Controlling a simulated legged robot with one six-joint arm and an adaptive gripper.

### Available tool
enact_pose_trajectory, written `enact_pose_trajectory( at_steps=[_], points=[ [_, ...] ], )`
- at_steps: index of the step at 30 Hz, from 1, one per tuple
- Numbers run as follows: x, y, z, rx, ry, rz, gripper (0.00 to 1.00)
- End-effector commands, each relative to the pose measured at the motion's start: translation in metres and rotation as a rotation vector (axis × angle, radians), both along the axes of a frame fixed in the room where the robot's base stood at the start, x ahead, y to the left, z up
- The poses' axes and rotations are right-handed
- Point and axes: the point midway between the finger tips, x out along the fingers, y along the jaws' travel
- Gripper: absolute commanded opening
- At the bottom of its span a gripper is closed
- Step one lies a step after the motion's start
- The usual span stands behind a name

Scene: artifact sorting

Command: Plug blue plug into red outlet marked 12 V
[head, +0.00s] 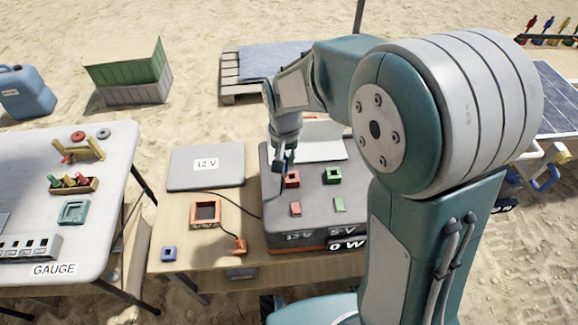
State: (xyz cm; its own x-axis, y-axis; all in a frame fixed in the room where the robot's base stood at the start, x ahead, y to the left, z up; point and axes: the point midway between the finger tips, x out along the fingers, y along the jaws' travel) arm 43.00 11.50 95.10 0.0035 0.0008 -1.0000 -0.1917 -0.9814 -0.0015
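My gripper (283,160) hangs pointing down over the grey power box (320,203), close to the red square outlet (292,178). A small dark-blue piece, apparently the blue plug (289,159), shows between its fingers, just above the outlet. The fingers are small and partly hide it. I cannot tell whether the plug touches the outlet. A green outlet (333,175) sits to the right.
A white table (100,150) stands left. My arm covers the box's right side.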

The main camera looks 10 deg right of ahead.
Motion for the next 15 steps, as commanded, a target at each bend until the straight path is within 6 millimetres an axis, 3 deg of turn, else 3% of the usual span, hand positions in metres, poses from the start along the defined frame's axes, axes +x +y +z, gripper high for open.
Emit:
enact_pose_trajectory(
  at_steps=[6, 15],
  points=[
    [0.027, -0.011, -0.039, -0.001, 0.004, -0.003, 0.0],
    [0.042, -0.014, -0.061, -0.003, 0.004, 0.0, 0.0]
  ],
)
